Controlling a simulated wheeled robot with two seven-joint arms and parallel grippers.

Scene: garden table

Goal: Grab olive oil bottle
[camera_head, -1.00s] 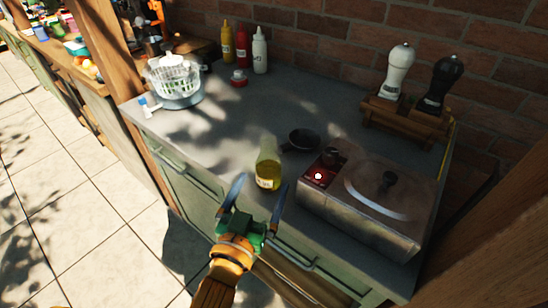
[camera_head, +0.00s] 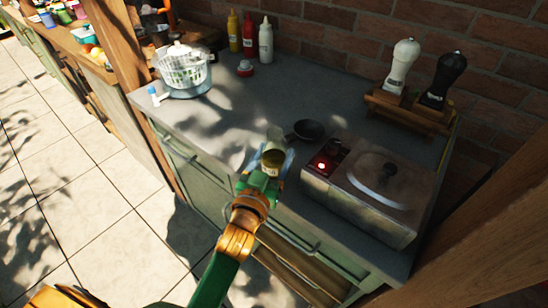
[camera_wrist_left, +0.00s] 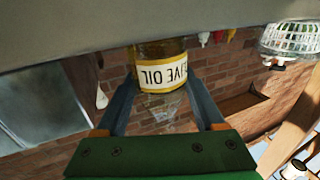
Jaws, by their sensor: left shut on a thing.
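The olive oil bottle (camera_head: 272,158) is a clear bottle of yellow oil on the grey counter (camera_head: 222,125), near its front edge. In the left wrist view the bottle (camera_wrist_left: 163,72) shows upside down with its "OLIVE OIL" label. My left gripper (camera_head: 268,165) is shut on the bottle, with one blue finger on each side of it. The fingers show on both sides in the left wrist view (camera_wrist_left: 160,85). I cannot tell whether the bottle is clear of the counter. My right gripper is not in view.
A small black pan (camera_head: 308,130) lies just right of the bottle. A metal cooker with a lid (camera_head: 365,185) stands further right. A salad spinner (camera_head: 182,70), squeeze bottles (camera_head: 265,42) and a wooden rack with two mills (camera_head: 410,108) stand further back.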

